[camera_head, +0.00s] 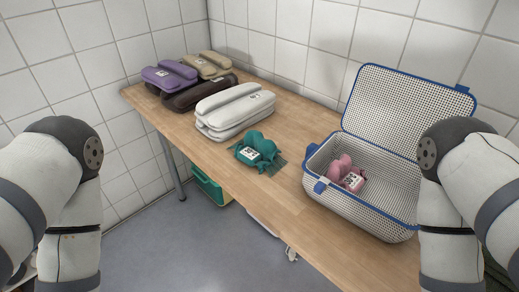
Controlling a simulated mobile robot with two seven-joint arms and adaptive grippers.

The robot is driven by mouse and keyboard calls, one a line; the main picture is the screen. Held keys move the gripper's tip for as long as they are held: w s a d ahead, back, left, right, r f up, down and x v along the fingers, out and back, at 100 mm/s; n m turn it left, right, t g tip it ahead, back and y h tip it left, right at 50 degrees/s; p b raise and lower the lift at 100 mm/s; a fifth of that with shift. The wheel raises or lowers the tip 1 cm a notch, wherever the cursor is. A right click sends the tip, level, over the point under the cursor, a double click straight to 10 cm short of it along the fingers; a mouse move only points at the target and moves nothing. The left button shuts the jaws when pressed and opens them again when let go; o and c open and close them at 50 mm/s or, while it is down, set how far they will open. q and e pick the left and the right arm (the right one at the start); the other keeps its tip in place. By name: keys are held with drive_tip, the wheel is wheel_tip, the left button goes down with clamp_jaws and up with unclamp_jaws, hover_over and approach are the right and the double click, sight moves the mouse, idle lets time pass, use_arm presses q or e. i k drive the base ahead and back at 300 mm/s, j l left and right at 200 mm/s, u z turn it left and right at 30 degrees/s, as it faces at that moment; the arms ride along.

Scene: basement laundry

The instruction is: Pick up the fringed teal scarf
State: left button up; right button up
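The teal scarf (258,148) lies bunched on the wooden table, with a white printed tag on it and fringe spread at its right side. It sits between the white folded stack and the open basket. My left arm comes in from the left edge and my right arm from the right edge. Neither gripper shows in the head view, and both arms are apart from the scarf.
A white mesh basket with blue trim (330,197) stands open at the right, holding a pink item (341,170) with a tag. White (233,110), purple (168,77), dark brown (197,93) and beige (208,65) folded items lie farther back on the table (220,165). Tiled walls close the back.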

sight(258, 151)
drive_tip(key=k+j+z, duration=0.15)
drive_tip(key=j+z, duration=0.15)
drive_tip(key=k+j+z, duration=0.15)
drive_tip(key=j+z, duration=0.15)
drive_tip(key=i+z, duration=0.25)
